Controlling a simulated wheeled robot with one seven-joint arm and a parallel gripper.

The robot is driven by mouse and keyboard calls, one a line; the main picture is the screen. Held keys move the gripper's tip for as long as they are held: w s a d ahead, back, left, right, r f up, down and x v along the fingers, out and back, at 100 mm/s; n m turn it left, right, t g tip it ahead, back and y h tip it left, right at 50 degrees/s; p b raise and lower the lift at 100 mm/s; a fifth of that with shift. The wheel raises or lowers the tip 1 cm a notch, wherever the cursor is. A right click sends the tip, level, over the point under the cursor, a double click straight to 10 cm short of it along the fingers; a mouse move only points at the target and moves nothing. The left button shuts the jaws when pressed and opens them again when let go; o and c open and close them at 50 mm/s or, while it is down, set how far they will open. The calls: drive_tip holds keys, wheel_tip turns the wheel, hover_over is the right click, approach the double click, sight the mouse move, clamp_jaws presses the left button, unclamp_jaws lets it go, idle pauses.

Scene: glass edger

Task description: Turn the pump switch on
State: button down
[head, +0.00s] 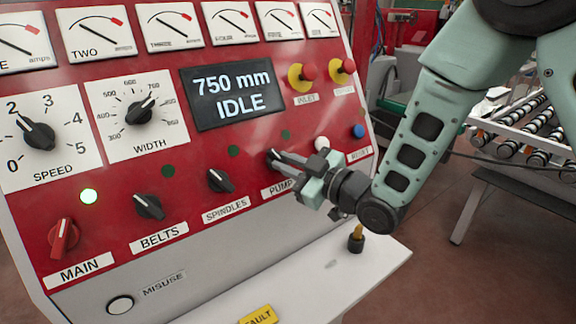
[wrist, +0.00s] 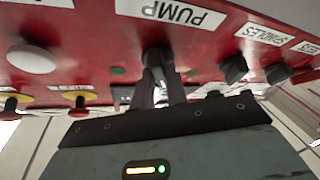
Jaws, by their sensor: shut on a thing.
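The pump switch is a black rotary knob (head: 273,156) on the red panel, above the PUMP label (head: 277,188). My gripper (head: 285,160) reaches it from the right and its fingers are closed on the knob. The wrist view also shows the fingers (wrist: 162,80) around the pump knob (wrist: 155,58), with the PUMP label upside down beside it. The fingers hide part of the knob, so its exact angle is hard to tell. The small lamp (head: 285,134) above the pump switch looks dark green and unlit.
Left of it are the spindles knob (head: 221,181), belts knob (head: 149,206) and red main switch (head: 63,239), whose lamp (head: 89,196) is lit. A white button (head: 322,143) and blue button (head: 358,131) are close on the right. The display (head: 232,94) reads 750 mm IDLE.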

drive_tip(key=shift+s+a+f+m+t+h+b, duration=0.15)
drive_tip(key=shift+m+t+h+b, duration=0.95)
drive_tip(key=shift+m+b, duration=1.4)
drive_tip(key=shift+s+a+r+m+t+h+b, duration=0.15)
drive_tip(key=shift+m+t+h+b, duration=0.5)
drive_tip(key=shift+m+h+b, duration=1.35)
drive_tip(key=shift+s+a+f+m+t+h+b, duration=0.15)
drive_tip(key=shift+m+t+h+b, duration=0.7)
drive_tip(key=shift+m+b, duration=2.15)
drive_tip(key=shift+w+m+p, duration=0.1)
drive_tip(key=shift+m+p, duration=0.4)
drive_tip(key=shift+m, duration=0.2)
drive_tip(key=c, duration=1.4)
unclamp_jaws()
